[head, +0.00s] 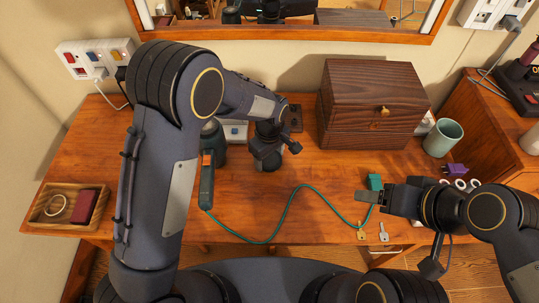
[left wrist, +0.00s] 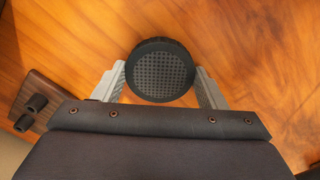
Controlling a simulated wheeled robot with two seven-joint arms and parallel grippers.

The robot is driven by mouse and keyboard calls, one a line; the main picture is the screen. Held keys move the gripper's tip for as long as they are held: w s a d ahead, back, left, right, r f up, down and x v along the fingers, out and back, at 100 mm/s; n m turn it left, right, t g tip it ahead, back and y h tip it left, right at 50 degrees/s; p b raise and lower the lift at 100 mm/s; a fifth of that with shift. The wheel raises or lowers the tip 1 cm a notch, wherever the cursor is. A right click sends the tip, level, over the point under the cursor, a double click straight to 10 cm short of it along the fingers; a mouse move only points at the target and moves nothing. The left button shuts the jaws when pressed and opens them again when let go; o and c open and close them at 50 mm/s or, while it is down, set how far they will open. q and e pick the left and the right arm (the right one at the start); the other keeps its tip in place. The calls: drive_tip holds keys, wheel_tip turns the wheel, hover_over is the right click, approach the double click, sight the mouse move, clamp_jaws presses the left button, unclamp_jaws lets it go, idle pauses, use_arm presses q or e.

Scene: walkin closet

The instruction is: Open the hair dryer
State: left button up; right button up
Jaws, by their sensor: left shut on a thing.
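The hair dryer has a dark green handle with an orange part (head: 207,182). It lies on the desk left of centre, partly hidden behind my left arm. Its green cord (head: 300,190) curves right to a teal plug (head: 375,182). My left gripper (head: 267,160) points down beside the dryer and is shut on a round black piece with a grille face (left wrist: 162,72). The piece sits between the two fingers in the left wrist view; I cannot tell if it joins the dryer. My right gripper (head: 368,197) is at the plug; its finger gap is unclear.
A dark wooden box (head: 350,105) and a mint mug (head: 443,137) stand at the back right. A wooden tray (head: 50,218) lies at far left. Wall sockets (head: 95,58) are at the upper left. Keys (head: 383,232) lie near the front edge. The desk's middle front is mostly clear.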

sight(269, 159)
use_arm(q)
drive_tip(key=o, duration=1.1)
wheel_tip(269, 159, up, 12)
drive_tip(key=shift+r, duration=0.15)
drive_tip(key=s+a+r+m+t+h, duration=0.1)
drive_tip(key=s+a+r+h, duration=0.1)
drive_tip(key=s+a+r, duration=0.45)
drive_tip(key=s+a+r+m+t+h, duration=0.1)
drive_tip(key=s+a+r+m+h, duration=0.15)
drive_tip(key=a, duration=0.65)
drive_tip(key=s+a+m+t, duration=0.1)
drive_tip(key=s, duration=0.3)
drive_tip(key=s+a+m+t, duration=0.1)
drive_tip(key=s+a, duration=0.1)
drive_tip(key=s, duration=0.3)
drive_tip(key=s+a+m+t, duration=0.1)
drive_tip(key=s, duration=0.4)
drive_tip(key=shift+a+f+t+y, duration=0.3)
drive_tip(key=shift+f+y, duration=0.05)
drive_tip(key=shift+f, duration=0.05)
